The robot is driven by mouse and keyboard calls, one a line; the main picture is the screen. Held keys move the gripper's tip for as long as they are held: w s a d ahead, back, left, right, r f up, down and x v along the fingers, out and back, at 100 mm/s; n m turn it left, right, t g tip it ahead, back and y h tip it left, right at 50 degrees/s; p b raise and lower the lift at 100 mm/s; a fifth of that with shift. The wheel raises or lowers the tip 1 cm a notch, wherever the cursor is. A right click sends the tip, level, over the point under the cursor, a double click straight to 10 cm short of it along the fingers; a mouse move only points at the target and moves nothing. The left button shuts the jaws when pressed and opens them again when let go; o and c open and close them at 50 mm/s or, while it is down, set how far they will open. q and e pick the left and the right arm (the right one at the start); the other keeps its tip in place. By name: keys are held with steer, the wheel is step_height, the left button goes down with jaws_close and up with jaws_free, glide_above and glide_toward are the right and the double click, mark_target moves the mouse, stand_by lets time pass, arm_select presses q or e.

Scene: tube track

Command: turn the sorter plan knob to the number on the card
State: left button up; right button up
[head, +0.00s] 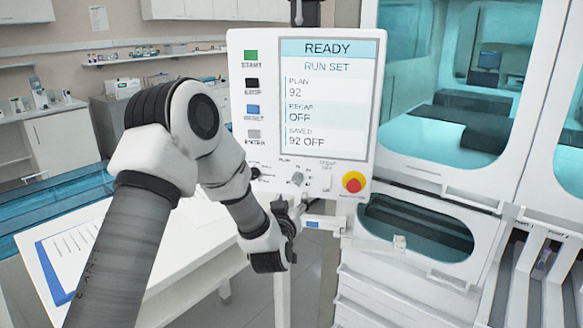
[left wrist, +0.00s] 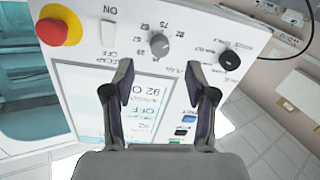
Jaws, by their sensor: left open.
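The control panel (head: 360,120) is white, with a lit screen reading READY, RUN SET, PLAN 92, RECAP OFF and SAVED 92 OFF. The grey plan knob (head: 297,178) sits below the screen, and it also shows in the left wrist view (left wrist: 159,44) with small printed numbers around it. My left gripper (head: 289,207) is open just below the knob. In the left wrist view, the two fingers (left wrist: 160,74) are spread and empty, with the knob beyond their tips and apart from them. The knob's pointer is too small to read. I see no card that I can identify.
A black knob (left wrist: 229,60) is beside the plan knob. A white switch (left wrist: 108,33) and a red stop button on a yellow base (head: 353,182) are on its other side. A blue-edged sheet (head: 75,245), unreadable, lies on the white table at left.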

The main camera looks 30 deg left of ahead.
mark_target(297, 179)
arm_select(q)
steer(key=shift+y, duration=0.3)
steer(key=p+x, duration=0.1)
steer(key=x, duration=0.1)
steer(key=r+x, duration=0.1)
steer(key=x, duration=0.2)
steer(key=p+x, duration=0.1)
steer(key=x, duration=0.2)
steer(key=shift+a+r+p, duration=0.1)
steer(key=shift+r+p, duration=0.1)
steer(key=shift+p, duration=0.1)
steer(key=shift+w+a, duration=0.1)
steer(key=shift+w, duration=0.15)
jaws_close()
